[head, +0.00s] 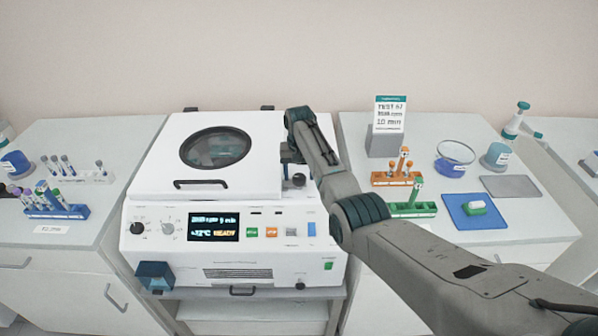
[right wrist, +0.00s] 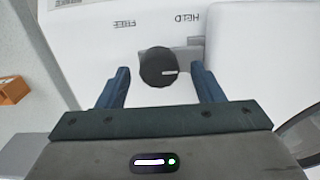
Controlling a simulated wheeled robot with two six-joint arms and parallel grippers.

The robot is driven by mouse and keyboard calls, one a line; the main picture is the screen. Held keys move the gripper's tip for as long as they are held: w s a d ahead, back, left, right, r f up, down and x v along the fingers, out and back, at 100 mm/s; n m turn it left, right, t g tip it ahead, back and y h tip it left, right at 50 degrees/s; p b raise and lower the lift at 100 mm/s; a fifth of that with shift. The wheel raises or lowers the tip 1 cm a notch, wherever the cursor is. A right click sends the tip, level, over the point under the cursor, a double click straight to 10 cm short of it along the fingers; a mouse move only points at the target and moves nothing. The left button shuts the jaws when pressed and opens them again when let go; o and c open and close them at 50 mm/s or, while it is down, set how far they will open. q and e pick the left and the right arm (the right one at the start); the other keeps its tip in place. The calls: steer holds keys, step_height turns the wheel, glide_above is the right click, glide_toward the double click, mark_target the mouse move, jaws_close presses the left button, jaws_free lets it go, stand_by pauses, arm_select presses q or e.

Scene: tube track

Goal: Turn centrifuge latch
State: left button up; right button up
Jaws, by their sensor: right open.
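The white centrifuge (head: 210,262) stands in the middle with its lid (head: 255,150) down. Its latch is a round black knob (head: 298,180) at the right of the lid. In the right wrist view the knob (right wrist: 157,68) has a white mark pointing right, on the side of the upside-down HELD label (right wrist: 188,19); the FREE label (right wrist: 125,24) is at the left. My right gripper (head: 291,157) is at the knob. In the wrist view its two blue fingers are open, one on each side of the knob, with visible gaps. My left gripper is not in view.
A dark blue box-like part (head: 154,276) is at the centrifuge's front left. The left counter holds a blue tube rack (head: 55,211). The right counter holds an orange rack (head: 396,179), a green rack (head: 410,210), a blue mat (head: 462,222) and a sign (head: 389,113).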

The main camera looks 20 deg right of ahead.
steer(key=shift+s+f, duration=0.1)
steer(key=shift+f, duration=0.1)
steer(key=shift+s, duration=0.1)
steer(key=shift+f, duration=0.1)
steer(key=shift+c, duration=0.7)
steer(key=c, duration=0.8)
steer(key=shift+c, duration=0.2)
steer(key=shift+n, duration=0.4)
steer(key=n+p, duration=0.1)
steer(key=n, duration=0.1)
steer(key=shift+n+p, duration=0.3)
steer(key=n+p, duration=0.1)
steer(key=n, duration=0.3)
steer(key=shift+n, duration=0.3)
steer(key=n+p, duration=0.1)
steer(key=n, duration=0.4)
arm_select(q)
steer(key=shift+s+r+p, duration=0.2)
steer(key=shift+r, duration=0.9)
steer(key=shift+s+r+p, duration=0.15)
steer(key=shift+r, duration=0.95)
arm_select(e)
steer(key=shift+n, duration=2.4)
